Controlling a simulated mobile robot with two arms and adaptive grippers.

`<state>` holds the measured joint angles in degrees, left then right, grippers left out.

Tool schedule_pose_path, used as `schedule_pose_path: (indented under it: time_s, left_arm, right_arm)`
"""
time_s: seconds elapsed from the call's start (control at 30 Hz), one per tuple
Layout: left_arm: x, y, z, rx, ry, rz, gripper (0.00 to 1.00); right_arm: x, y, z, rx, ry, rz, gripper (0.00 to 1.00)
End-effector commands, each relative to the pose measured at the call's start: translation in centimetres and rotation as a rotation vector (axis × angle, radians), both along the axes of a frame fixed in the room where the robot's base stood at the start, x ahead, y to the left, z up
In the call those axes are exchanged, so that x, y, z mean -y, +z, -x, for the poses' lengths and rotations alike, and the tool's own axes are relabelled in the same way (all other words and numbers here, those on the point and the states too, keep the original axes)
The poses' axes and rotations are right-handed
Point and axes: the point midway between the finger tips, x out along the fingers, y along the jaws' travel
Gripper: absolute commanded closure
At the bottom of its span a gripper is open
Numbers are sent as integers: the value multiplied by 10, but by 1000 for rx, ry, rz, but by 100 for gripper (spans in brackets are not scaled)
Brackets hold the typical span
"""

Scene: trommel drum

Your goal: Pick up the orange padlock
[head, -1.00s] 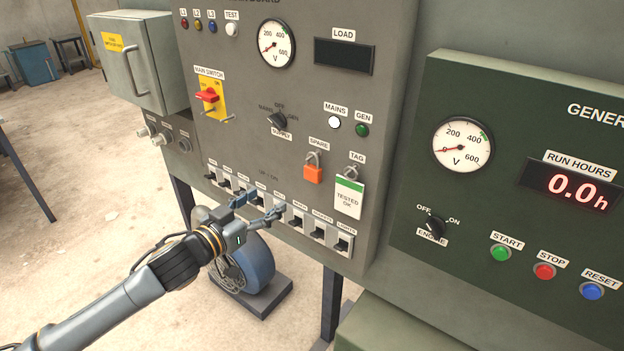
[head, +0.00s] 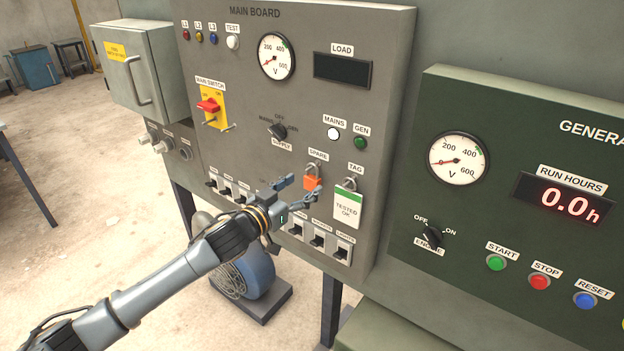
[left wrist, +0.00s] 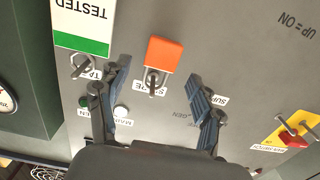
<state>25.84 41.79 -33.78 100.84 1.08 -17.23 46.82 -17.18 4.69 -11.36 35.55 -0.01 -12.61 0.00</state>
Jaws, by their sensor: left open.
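The orange padlock (head: 312,184) hangs by its shackle under the SPARE label on the grey main board (head: 400,110). In the left wrist view the padlock (left wrist: 164,54) appears upside down, its body and shackle in plain sight. My left gripper (head: 300,190) is open and empty at the padlock, and its fingers overlap part of the lock in the head view. In the left wrist view its fingertips (left wrist: 160,80) stand on either side of the padlock with gaps to both. I cannot tell whether a finger touches the board. My right gripper is not in view.
A TESTED OK tag (head: 348,206) hangs close to the right of the padlock. A row of breaker switches (head: 317,241) lies below. The supply knob (head: 278,131) is up and left. The green generator panel (head: 410,200) stands to the right.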

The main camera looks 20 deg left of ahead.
Motion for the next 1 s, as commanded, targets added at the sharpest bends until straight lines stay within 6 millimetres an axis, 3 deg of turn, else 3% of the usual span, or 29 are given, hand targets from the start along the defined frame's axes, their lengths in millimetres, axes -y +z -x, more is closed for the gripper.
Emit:
schedule_pose_path:
  time_s: [0.2,0.5,0.8,1.0]
  left_arm:
    - [10,-1,-25,1,0,1,34]
    - [11,-3,-29,0,0,0,34]
    - [11,-3,-29,0,1,0,95]
    - [11,-2,-29,1,0,0,97]
  right_arm:
    - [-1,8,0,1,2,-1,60]
    - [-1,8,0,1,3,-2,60]
    - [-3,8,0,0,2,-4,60]
    - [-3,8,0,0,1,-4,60]
